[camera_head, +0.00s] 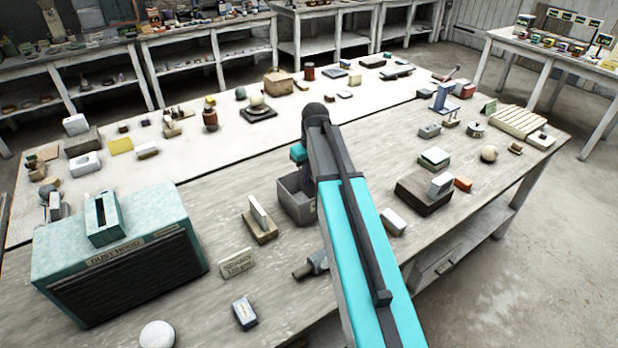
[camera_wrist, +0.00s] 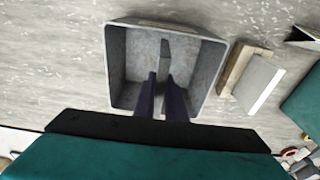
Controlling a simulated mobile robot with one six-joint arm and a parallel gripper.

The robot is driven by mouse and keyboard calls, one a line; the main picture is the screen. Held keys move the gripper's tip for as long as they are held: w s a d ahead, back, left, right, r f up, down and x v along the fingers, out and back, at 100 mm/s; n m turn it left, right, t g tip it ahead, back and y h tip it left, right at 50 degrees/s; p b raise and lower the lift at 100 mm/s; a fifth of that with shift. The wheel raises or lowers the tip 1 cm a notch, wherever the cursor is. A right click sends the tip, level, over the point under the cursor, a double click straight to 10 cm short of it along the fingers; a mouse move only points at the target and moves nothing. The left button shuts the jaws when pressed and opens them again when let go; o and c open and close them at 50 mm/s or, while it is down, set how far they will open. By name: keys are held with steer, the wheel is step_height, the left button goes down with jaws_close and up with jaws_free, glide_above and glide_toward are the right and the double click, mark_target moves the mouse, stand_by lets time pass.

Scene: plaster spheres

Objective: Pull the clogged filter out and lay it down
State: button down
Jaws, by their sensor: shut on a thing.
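My gripper (camera_wrist: 161,80) is shut on a thin grey slab, seemingly the clogged filter (camera_wrist: 166,52). In the wrist view the slab shows edge-on between the dark fingers, over the open grey bin (camera_wrist: 117,70). I cannot tell whether it touches the bin floor. In the head view the bin (camera_head: 297,206) stands on the table, partly behind my arm, and the fingers and slab are hidden. The teal dust hood (camera_head: 165,215) stands at the left, with a slotted housing (camera_head: 104,218) on top. A pale filter panel (camera_head: 259,212) stands in a wooden holder (camera_head: 260,233).
A small lettered sign (camera_head: 238,263) stands near the holder. A dark-sided block (camera_head: 245,313) and a white ball (camera_head: 157,335) lie near the front edge. Several small objects fill the table's far side. Bare wood shows between hood and bin.

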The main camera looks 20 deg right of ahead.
steer(key=shift+f+b, duration=0.8)
steer(key=shift+f, duration=1.1)
stand_by(0.9)
steer(key=c, duration=1.7)
jaws_free()
steer(key=shift+c, duration=0.2)
steer(key=shift+r, duration=0.1)
steer(key=shift+r+p, duration=1.25)
steer(key=shift+r, duration=0.65)
steer(key=shift+w, duration=0.1)
